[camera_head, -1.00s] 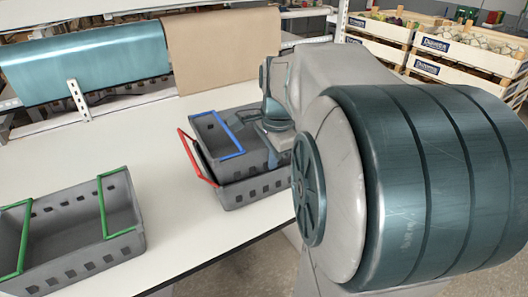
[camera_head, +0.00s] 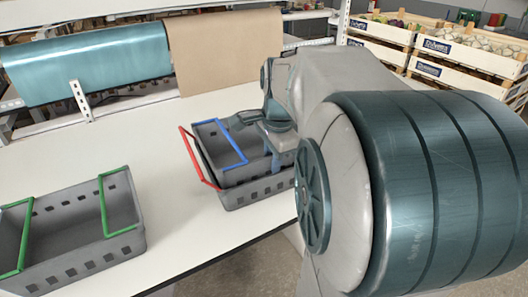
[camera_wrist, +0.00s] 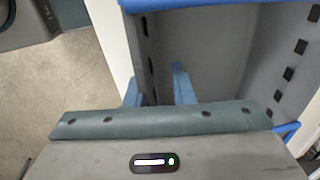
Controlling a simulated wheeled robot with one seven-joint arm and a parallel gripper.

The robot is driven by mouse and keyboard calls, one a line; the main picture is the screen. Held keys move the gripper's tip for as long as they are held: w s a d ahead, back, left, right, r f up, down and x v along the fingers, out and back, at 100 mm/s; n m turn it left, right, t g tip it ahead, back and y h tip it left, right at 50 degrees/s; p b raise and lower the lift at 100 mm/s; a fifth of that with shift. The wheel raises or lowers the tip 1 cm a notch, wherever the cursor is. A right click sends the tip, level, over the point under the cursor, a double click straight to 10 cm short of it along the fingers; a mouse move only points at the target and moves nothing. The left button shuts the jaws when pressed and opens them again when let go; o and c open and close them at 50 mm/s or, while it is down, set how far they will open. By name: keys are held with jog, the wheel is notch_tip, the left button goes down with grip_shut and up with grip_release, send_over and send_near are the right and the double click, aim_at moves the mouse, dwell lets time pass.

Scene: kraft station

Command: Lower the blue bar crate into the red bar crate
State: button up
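The blue bar crate (camera_head: 238,172) is a grey crate with blue bars. It sits nested in the red bar crate (camera_head: 255,191), with its upper walls standing above that crate's rim. The red bar crate is grey with a red bar on its left side and rests on the white table. The right ends of both crates are partly hidden by my arm.
A grey crate with green bars (camera_head: 75,267) stands at the left of the white table (camera_head: 130,155). A teal roll (camera_head: 85,65) and a brown paper sheet (camera_head: 222,50) hang at the back. Wooden produce boxes (camera_head: 440,55) stand at the back right.

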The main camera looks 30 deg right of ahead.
jog(key=shift+s+a+f, duration=0.15)
jog(key=shift+s+f, duration=0.15)
jog(key=shift+f, duration=0.4)
notch_tip(320, 180, up, 15)
jog(key=s+p, duration=0.1)
jog(key=shift+s, duration=0.4)
jog(key=s+a+f+n, duration=0.4)
jog(key=a+f+n, duration=0.2)
jog(key=f+n, duration=0.3)
jog(key=s+a+f+n, duration=0.3)
jog(key=a+f+n, duration=0.4)
jog(key=f+n, duration=0.2)
jog(key=shift+s+f+t, duration=0.4)
jog(key=shift+f, duration=0.2)
